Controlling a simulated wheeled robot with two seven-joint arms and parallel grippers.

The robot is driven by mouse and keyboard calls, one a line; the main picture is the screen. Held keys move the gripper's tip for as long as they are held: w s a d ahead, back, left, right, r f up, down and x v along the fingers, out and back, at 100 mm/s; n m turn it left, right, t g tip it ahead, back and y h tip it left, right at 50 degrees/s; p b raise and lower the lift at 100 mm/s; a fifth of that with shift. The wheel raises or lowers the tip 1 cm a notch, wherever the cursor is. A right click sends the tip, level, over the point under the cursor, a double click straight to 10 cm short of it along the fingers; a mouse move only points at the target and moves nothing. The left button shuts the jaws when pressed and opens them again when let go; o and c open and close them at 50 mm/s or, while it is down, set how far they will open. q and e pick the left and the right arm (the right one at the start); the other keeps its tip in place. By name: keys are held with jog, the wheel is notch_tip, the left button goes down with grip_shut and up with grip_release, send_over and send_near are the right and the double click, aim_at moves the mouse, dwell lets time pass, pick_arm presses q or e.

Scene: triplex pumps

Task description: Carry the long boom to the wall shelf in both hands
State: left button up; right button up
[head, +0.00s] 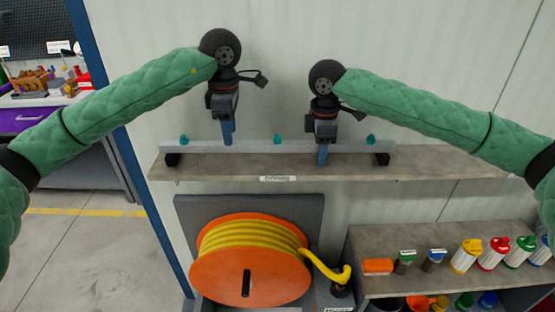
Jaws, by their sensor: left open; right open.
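The long boom (255,148) is a grey bar with several teal knobs along it and a dark block at each end. It lies lengthwise on the wall shelf (420,168). My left gripper (228,138) is open, its blue fingers at the boom's upper edge, left of the middle. My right gripper (322,158) is open, its blue fingers overlapping the boom right of the middle. Whether the fingers touch the boom cannot be told. Both hands point down from above the shelf.
An orange hose reel (250,265) with yellow hose stands below the shelf. A lower shelf (385,244) at the right holds several bottles with coloured lids. A blue post (118,130) stands left of the shelf. The shelf's right part is clear.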

pick_arm(q)
notch_tip(320, 180, up, 6)
jog(key=shift+f, duration=0.25)
jog(key=shift+r, duration=0.1)
pick_arm(e)
jog(key=shift+r, duration=0.15)
notch_tip(320, 180, up, 12)
jog(key=shift+f, duration=0.15)
